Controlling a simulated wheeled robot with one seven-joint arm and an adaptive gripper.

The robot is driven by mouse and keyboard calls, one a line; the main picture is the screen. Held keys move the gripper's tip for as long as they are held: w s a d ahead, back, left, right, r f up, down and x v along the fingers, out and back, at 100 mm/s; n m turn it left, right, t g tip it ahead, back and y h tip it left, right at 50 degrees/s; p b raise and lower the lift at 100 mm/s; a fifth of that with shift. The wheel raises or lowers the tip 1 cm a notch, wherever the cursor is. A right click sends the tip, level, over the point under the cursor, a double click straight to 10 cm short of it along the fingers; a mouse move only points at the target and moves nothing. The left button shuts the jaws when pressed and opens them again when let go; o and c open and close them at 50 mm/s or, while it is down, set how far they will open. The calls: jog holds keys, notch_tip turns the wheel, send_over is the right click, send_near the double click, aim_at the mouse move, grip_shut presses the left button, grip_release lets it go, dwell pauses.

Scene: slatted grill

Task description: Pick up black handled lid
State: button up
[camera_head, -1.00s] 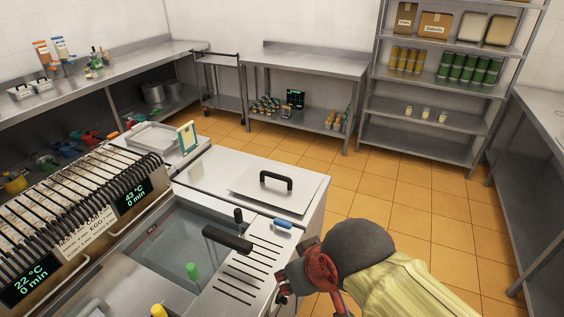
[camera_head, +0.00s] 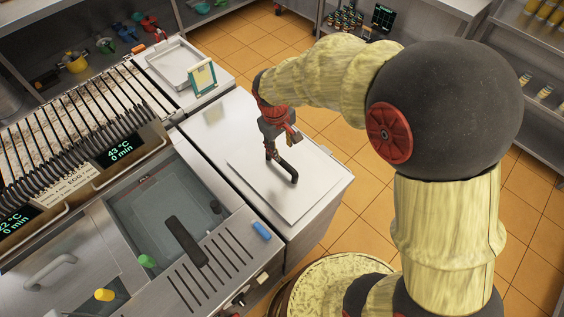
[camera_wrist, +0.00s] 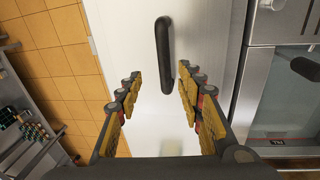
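The lid (camera_head: 318,182) is a flat metal plate lying on the steel counter, with a black bar handle (camera_head: 290,174) on top. In the wrist view the lid (camera_wrist: 208,30) is pale, and its black handle (camera_wrist: 163,45) runs upright in the picture. My gripper (camera_head: 272,150) hangs over the lid, close to the handle. In the wrist view my gripper (camera_wrist: 158,72) is open, with one finger on each side of the near end of the handle. Nothing is held between the fingers. The exact height above the handle is hard to tell.
A blue knob (camera_head: 261,230) is near the lid's front corner. A picture frame (camera_head: 202,77) and a metal tray (camera_head: 172,66) stand behind.

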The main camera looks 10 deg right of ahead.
aim_at(283, 164)
jog(key=shift+n, duration=0.3)
jog(key=f, duration=0.3)
jog(key=w+f, duration=0.1)
jog(key=f, duration=0.1)
jog(key=shift+a, duration=0.3)
jog(key=shift+w+d+f+b, duration=0.1)
jog(key=shift+f+b, duration=0.15)
jog(key=shift+f, duration=1.1)
jog(key=shift+w+d+f+b, duration=0.1)
jog(key=shift+f+b, duration=0.15)
jog(key=shift+f, duration=1.05)
jog(key=shift+c, duration=0.2)
grip_shut()
jog(key=shift+r, duration=0.1)
